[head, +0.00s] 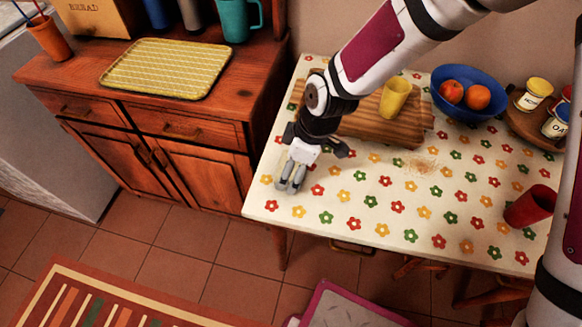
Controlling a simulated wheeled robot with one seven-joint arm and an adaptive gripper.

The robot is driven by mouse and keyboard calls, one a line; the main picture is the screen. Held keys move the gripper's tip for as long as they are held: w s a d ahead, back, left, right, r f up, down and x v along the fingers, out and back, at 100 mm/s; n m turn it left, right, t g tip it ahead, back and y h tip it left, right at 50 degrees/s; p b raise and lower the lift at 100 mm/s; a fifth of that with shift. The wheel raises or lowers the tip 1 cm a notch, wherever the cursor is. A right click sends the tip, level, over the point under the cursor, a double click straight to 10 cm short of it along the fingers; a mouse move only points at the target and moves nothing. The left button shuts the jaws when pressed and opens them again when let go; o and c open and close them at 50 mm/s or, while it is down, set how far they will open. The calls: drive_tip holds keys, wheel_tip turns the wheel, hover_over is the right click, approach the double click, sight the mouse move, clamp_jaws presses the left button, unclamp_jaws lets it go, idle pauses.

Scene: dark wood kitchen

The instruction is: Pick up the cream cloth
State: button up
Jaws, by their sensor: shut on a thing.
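My gripper (290,186) points down over the near left part of the flowered table. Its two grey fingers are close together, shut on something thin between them. I cannot make out a clear outline of the cream cloth, as anything pale there blends with the cream tabletop. Whether the fingertips touch the table is hard to tell.
The table (335,238) bears a wooden board (372,128), a yellow cup (394,98), a blue bowl (468,112) of fruit, a red cup (529,206) and crumbs (421,164). A wooden cabinet (205,110) with a yellow tray (158,68) stands left.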

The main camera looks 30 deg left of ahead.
drive_tip(key=shift+r, duration=0.5)
drive_tip(key=r, duration=0.2)
drive_tip(key=shift+s+d+r, duration=0.2)
drive_tip(key=shift+s+r, duration=0.05)
drive_tip(key=shift+r, duration=0.1)
drive_tip(key=s+d+r+p, duration=0.1)
drive_tip(key=s+d, duration=0.7)
drive_tip(key=s, duration=0.4)
drive_tip(key=shift+s+d+r, duration=0.15)
drive_tip(key=shift+s+d, duration=0.2)
